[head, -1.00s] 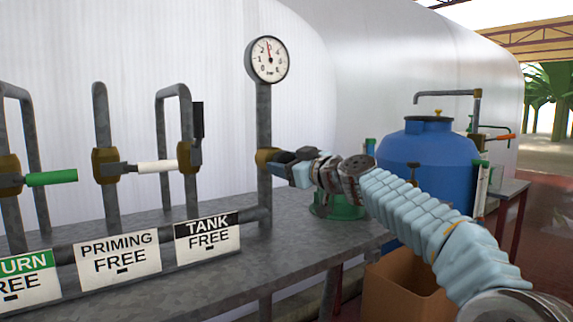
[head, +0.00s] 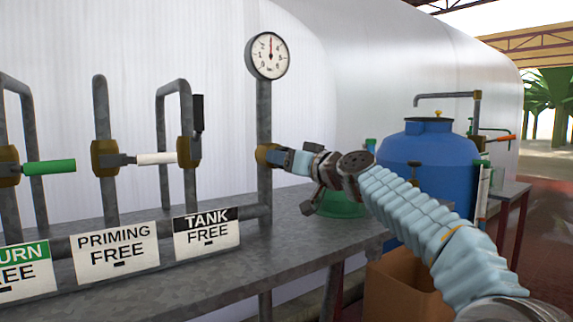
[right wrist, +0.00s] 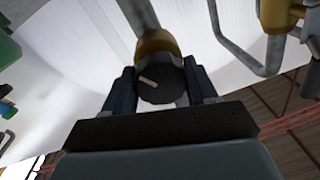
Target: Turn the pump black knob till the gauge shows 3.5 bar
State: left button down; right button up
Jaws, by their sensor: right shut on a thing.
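The round white gauge (head: 268,56) stands on top of the vertical grey pipe. In the head view my right gripper (head: 284,158) reaches the brass fitting from the right and hides the knob. My left gripper is not in view.
A white-handled valve (head: 155,159) and a green-handled valve (head: 50,167) stand to the left, above the TANK FREE sign (head: 207,234) and other signs. A metal bench (head: 215,278) runs below. A blue tank (head: 430,165) and a cardboard box (head: 400,290) are at right.

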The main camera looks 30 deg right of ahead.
jog(key=shift+m, duration=0.5)
jog(key=o, duration=1)
jog(key=s+b, duration=0.2)
jog(key=s, duration=0.2)
jog(key=s+d+b, duration=0.1)
jog(key=s+b, duration=0.1)
jog(key=s, duration=0.3)
jog(key=s+d+b, duration=0.1)
jog(key=s+b, duration=0.1)
jog(key=s, duration=0.2)
jog(key=shift+s+f+b, duration=0.3)
jog(key=shift+s+b, duration=0.1)
